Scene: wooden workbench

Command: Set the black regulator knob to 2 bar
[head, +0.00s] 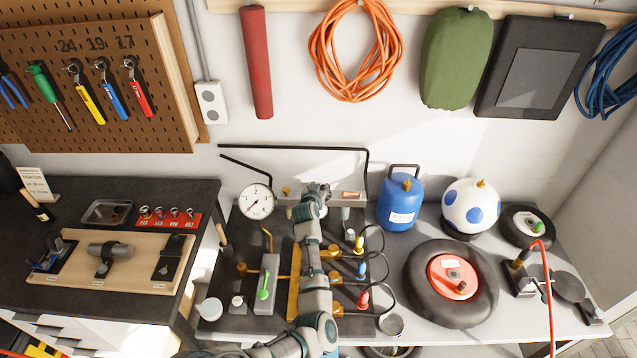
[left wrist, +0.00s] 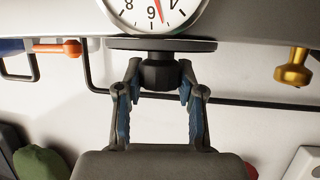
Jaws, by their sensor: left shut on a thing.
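My left gripper (head: 316,188) is at the back of the grey bench top, by the wall. In the left wrist view its two blue-padded fingers (left wrist: 160,84) are closed on the sides of the black regulator knob (left wrist: 160,74), under a flat black disc (left wrist: 162,43). In that view a white dial (left wrist: 155,12) is cut off by the top edge; its figures are upside down and a red needle tip lies between the 6 and the 4. The head view shows a gauge (head: 256,202) left of my arm; its reading is too small to tell. My arm hides the knob there.
A green-handled valve (head: 263,288) stands left of my arm. Coloured hose fittings (head: 361,270) with black hoses stand close on its right. A blue tank (head: 401,205) and a black wheel (head: 425,300) are further right. A black pipe (head: 310,148) runs behind.

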